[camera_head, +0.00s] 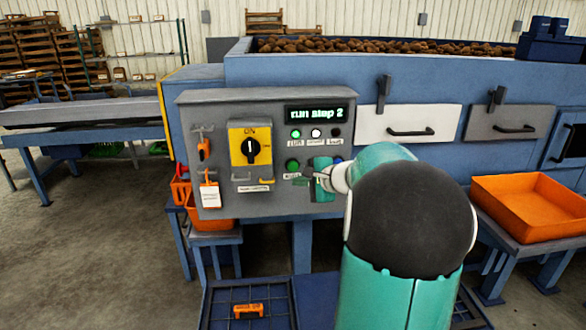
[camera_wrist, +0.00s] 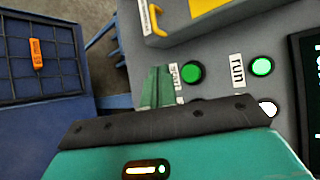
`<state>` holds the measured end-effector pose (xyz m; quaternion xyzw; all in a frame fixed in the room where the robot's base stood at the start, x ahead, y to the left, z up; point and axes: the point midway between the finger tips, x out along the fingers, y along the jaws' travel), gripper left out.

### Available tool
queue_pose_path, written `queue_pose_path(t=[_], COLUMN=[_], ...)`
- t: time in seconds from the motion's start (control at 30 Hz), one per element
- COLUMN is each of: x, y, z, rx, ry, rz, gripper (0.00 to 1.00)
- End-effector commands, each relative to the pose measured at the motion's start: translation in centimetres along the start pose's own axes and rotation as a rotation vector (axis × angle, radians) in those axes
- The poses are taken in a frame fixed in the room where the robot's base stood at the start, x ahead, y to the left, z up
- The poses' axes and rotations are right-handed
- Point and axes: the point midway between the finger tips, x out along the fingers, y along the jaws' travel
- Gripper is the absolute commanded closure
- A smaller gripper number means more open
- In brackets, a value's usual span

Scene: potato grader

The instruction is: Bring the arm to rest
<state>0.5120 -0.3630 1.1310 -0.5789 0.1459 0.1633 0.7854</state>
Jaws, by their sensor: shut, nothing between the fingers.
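My arm reaches forward from the lower right in the head view, partly hiding the control panel (camera_head: 255,110). My gripper (camera_head: 306,181) is in front of the panel's lower right part, close to the green button (camera_head: 293,165). In the wrist view, the gripper fingers (camera_wrist: 157,86) are together with nothing between them. The green button (camera_wrist: 192,72) shows just right of the fingertips there, with a visible gap in the picture. I cannot tell the depth between the fingertips and the panel.
The panel's display (camera_head: 317,114) reads "run step 2", and the run lamp (camera_head: 296,133) glows green. A yellow rotary switch (camera_head: 250,164) is at left. An orange tray (camera_head: 530,207) stands right. An orange clip-like item (camera_head: 248,310) lies on a low blue grid. Open floor is at left.

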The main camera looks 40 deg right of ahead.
Motion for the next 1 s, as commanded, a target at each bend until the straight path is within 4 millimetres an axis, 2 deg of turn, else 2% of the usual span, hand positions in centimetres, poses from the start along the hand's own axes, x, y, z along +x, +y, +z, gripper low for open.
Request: queue_pose_path(t=[0.57,0.67,0.77,0.87,0.9,1.0], x=[0.0,0.2,0.5,0.4,0.1,-1.3], y=[0.0,0.1,0.7,2.2,3.1,5.8], z=[0.1,1.5,5.3,11.4,14.0,20.0], rx=[-0.002,-0.031,-0.117,-0.267,-0.341,-0.533], ry=[-0.001,-0.015,-0.053,-0.114,-0.141,-0.206], rz=[0.001,0.021,0.078,0.172,0.215,0.319], gripper=[1.00,1.00,1.00,1.00,1.00,1.00])
